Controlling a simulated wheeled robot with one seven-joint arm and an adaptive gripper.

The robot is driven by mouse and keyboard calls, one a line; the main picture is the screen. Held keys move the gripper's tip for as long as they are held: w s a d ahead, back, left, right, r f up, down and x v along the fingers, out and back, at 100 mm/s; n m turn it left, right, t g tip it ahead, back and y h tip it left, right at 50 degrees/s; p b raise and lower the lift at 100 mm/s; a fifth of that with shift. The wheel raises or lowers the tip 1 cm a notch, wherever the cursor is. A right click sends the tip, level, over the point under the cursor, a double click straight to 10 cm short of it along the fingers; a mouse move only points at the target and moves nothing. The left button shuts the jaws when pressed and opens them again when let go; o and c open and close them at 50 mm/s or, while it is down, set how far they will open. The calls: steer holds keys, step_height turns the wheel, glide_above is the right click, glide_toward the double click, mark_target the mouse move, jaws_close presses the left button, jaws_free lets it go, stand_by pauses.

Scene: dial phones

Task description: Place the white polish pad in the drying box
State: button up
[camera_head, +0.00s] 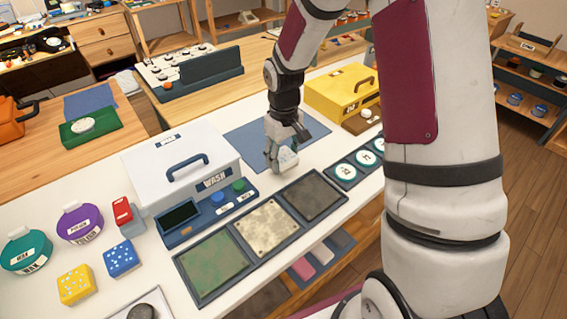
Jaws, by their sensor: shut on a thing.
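My gripper (284,163) is in the middle of the view, above the white table near the front edge of a blue mat (245,139). It is shut on a small pale thing (289,159), which looks like the white polish pad; the fingers hide part of it. A white handled box (180,155) marked WASH stands to the left of the gripper. A yellow handled box (338,90) stands behind and to the right, its label too small to read. I cannot tell by label which box is the drying box.
Three framed panels, green (213,264), speckled cream (267,228) and dark grey (316,195), lie in front of the gripper. A tray with white discs (345,171) lies to the right. Purple (80,224) and teal (27,252) containers and dotted cubes stand front left. My arm hides the right side.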

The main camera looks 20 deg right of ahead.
mark_target(283, 164)
steer(key=shift+f, duration=1.45)
steer(key=shift+f, duration=0.2)
steer(key=o, duration=1.2)
steer(key=shift+r, duration=0.1)
